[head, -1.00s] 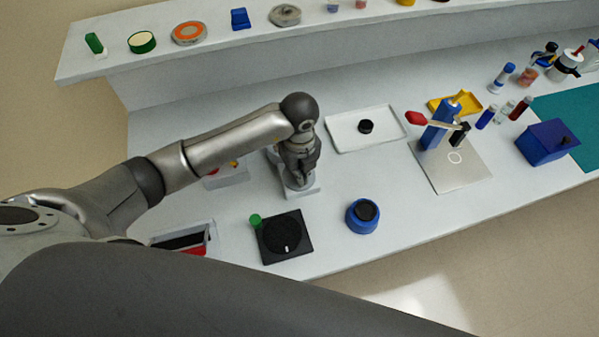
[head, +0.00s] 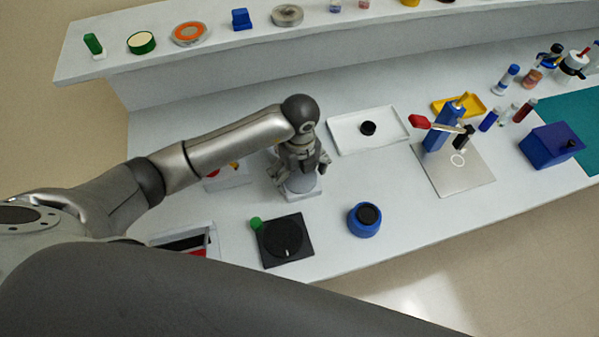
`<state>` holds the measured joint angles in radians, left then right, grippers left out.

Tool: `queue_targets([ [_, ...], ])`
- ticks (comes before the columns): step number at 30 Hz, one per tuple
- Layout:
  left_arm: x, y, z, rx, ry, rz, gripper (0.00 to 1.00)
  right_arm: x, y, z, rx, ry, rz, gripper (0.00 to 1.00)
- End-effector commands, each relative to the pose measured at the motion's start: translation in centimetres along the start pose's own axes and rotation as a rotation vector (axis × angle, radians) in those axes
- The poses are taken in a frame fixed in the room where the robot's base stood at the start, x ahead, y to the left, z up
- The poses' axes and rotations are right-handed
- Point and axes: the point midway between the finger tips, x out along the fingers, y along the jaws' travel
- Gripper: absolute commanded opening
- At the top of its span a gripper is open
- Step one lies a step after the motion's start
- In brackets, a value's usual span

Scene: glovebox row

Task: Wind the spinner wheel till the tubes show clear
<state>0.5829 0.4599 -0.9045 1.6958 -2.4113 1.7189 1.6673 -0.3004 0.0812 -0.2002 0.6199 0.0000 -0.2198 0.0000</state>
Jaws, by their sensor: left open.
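My left gripper (head: 300,172) is open, pointing down over a grey round device on a white base (head: 304,190); its fingers spread to either side of the device's top. The gripper hides most of that device, so I cannot tell whether it touches it or whether this is the spinner wheel. A black square unit (head: 270,257) with a round black disc (head: 283,238), a white mark and a green knob (head: 256,223) sits nearer the front edge. Small tubes, one blue (head: 489,120) and one red (head: 525,110), stand at the right. My right gripper is not in view.
A blue pot with a black top (head: 364,219) stands near the front edge. A white tray (head: 393,139) holds a black knob-like piece. A grey plate (head: 461,182) with a blue stand (head: 437,135), a yellow tray (head: 477,103) and a blue box (head: 550,146) lie right. A shelf runs behind.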

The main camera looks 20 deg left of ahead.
Motion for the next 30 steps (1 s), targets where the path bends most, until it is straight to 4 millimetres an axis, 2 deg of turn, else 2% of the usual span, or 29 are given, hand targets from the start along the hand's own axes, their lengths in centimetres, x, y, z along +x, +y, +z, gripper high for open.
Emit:
queue_targets([
  [13, -0.3, -0.2, -0.1, 0.002, 0.002, -0.005, 0.97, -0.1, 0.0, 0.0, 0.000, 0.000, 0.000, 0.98],
  [16, -1.0, -0.2, -0.1, 0.002, 0.002, -0.007, 0.97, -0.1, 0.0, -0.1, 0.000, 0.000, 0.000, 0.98],
  [20, -3.0, -0.3, 0.0, 0.003, -0.001, -0.008, 0.97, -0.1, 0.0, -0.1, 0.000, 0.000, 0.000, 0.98],
  [30, -10.0, -0.2, 0.0, 0.002, 0.000, -0.007, 0.97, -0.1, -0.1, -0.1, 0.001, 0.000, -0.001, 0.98],
])
